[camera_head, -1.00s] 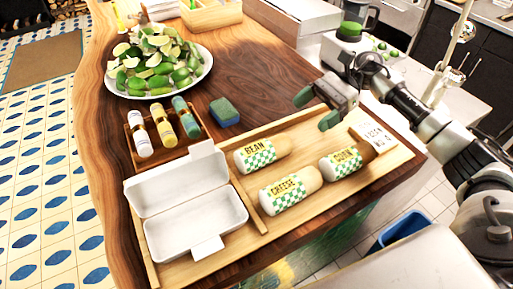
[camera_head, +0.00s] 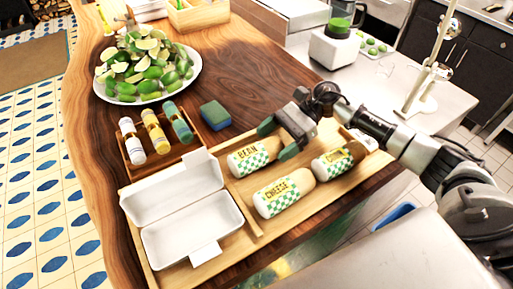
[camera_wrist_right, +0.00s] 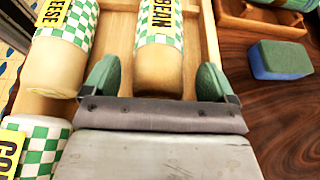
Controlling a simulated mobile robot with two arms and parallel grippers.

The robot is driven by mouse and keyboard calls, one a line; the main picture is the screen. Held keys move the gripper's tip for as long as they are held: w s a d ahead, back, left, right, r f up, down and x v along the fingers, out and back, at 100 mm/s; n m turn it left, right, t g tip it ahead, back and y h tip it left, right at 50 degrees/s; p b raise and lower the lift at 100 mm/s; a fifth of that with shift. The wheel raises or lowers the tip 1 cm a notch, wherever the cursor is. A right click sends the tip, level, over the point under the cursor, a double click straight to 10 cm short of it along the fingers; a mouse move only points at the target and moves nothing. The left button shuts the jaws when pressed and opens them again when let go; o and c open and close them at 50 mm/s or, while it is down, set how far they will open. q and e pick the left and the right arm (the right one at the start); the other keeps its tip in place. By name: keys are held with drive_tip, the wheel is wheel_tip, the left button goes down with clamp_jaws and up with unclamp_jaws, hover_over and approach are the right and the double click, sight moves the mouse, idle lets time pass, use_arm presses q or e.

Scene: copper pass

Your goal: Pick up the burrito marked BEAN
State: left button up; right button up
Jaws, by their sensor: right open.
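The burrito marked BEAN (camera_head: 250,160) lies in the wooden tray (camera_head: 262,226), in a green-and-white checked wrapper with a yellow label. My right gripper (camera_head: 279,137) is open above its bare right end. In the right wrist view the BEAN burrito (camera_wrist_right: 159,62) lies between the two green fingertips (camera_wrist_right: 155,78), with a gap on each side. The CHEESE burrito (camera_head: 284,194) lies in front of it. A third burrito (camera_head: 338,160), its label partly readable, lies to the right. My left gripper is not in view.
An open white box (camera_head: 190,232) fills the tray's left part. A sponge (camera_head: 215,115) lies behind the tray. A blender (camera_head: 338,45) stands at the back right.

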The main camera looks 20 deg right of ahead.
sight(257, 156)
drive_tip(key=shift+p+x, duration=0.35)
drive_tip(key=shift+x, duration=0.65)
drive_tip(key=shift+s+a, duration=0.15)
drive_tip(key=shift+a, duration=0.15)
drive_tip(key=shift+d, duration=0.1)
drive_tip(key=shift+c, duration=1.1)
drive_tip(key=c, duration=0.9)
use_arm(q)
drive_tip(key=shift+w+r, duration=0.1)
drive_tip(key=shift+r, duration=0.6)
use_arm(e)
drive_tip(key=shift+c, duration=0.2)
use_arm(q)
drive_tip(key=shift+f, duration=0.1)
use_arm(e)
drive_tip(key=shift+r, duration=0.15)
